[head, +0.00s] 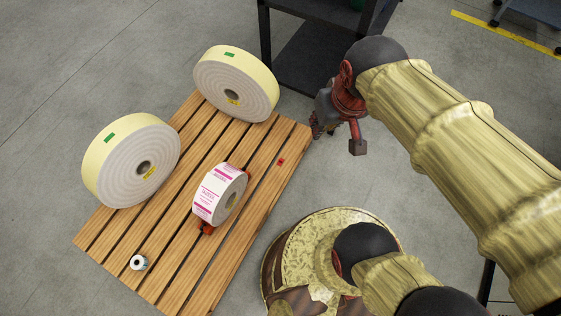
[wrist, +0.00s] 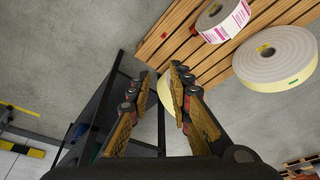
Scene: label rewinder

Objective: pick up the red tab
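A small red tab (head: 280,161) lies on the right part of the wooden slatted pallet (head: 255,200) in the head view, to the right of a printed label roll.
The white-and-pink label roll (head: 219,193) stands on the pallet with red pieces at its base. Two large cream rolls (head: 131,160) (head: 236,84) stand on its far side. A small roll (head: 138,262) lies near the lower left. A dark table (head: 320,50) stands behind.

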